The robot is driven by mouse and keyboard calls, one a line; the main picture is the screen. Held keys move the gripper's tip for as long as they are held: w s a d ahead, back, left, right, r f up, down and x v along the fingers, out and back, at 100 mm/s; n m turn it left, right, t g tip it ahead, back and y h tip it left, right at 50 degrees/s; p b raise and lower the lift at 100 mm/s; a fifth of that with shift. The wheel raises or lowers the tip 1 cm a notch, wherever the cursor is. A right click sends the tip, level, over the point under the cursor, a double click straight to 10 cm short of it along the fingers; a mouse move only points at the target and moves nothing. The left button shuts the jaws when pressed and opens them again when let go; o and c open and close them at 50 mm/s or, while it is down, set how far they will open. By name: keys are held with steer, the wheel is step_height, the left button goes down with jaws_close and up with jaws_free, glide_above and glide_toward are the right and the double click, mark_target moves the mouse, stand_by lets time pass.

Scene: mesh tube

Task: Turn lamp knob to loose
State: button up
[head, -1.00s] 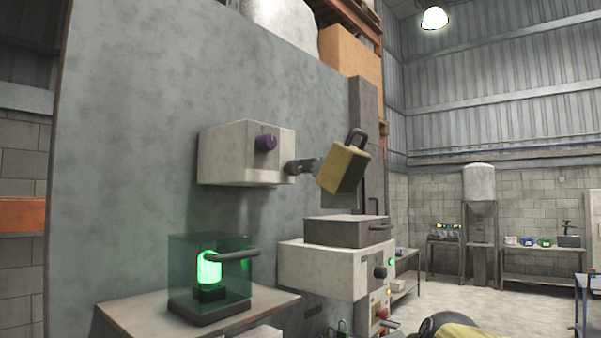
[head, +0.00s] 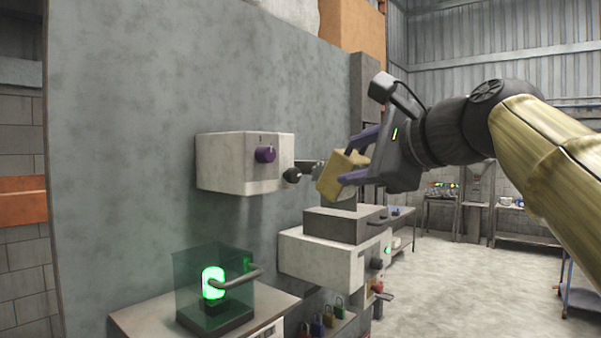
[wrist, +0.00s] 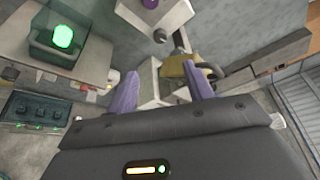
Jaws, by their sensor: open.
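A purple knob (head: 265,154) sits on the front of a white box (head: 225,163) on the grey wall panel. It also shows at the top of the wrist view (wrist: 150,3). A green lamp (head: 213,282) glows inside a clear case with a handle; the wrist view shows it too (wrist: 63,36). A dark knob (head: 376,264) is on the lower white box, near a small green light. My gripper (head: 347,162) is open, right of the purple knob. A yellow padlock (head: 330,184) appears between or behind its fingers; I cannot tell if they touch. Which knob is the lamp's is unclear.
A dark latch arm (head: 302,171) sticks out between the upper box and the padlock. A grey box (head: 335,224) stands on the lower white box. Several coloured padlocks (head: 317,327) hang below. Open floor (head: 450,290) lies to the right.

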mark_target(296, 176)
steer(key=p+x, duration=0.6)
steer(key=x, duration=1.1)
steer(key=shift+w+a, duration=0.1)
steer(key=shift+w, duration=0.15)
steer(key=c, duration=1)
